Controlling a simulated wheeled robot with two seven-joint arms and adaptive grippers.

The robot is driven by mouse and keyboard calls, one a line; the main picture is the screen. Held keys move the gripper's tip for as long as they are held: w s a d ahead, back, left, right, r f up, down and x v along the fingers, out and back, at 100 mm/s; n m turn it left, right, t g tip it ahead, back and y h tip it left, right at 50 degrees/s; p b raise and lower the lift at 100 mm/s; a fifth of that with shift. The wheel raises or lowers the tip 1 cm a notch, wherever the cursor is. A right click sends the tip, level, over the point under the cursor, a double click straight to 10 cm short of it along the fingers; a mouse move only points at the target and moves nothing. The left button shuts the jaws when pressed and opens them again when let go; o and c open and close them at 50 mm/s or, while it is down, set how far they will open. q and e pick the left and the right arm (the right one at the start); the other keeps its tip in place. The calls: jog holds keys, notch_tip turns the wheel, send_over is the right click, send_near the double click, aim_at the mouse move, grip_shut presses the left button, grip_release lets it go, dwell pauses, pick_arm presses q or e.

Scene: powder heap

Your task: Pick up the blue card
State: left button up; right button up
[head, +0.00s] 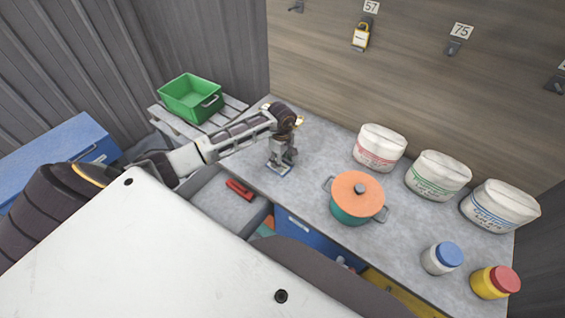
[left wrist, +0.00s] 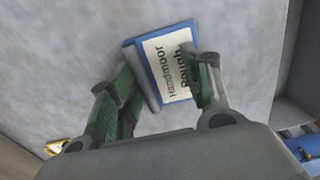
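The blue card (left wrist: 170,65) has a blue border and a cream label with black print, partly readable as "Handmoor". It lies on the grey bench top, and a bit of it shows under my gripper in the head view (head: 279,170). My left gripper (head: 283,160) points down over it. In the left wrist view my left gripper (left wrist: 162,84) is open, with its green-padded fingers apart. The right finger overlaps the card's right side, and the left finger is by its left edge. Contact cannot be told. My right gripper is not in view.
An orange-lidded teal pot (head: 357,197) stands right of my left gripper. Several white sacks (head: 380,147) line the back, and two jars (head: 441,258) (head: 494,281) stand at right. A green crate (head: 191,97) is at left. A red object (head: 239,189) lies near the bench's front.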

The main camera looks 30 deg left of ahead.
pick_arm(q)
jog(key=shift+s+f, duration=0.1)
grip_shut()
notch_tip(320, 180, up, 10)
jog(key=b, duration=0.1)
dwell(0.9)
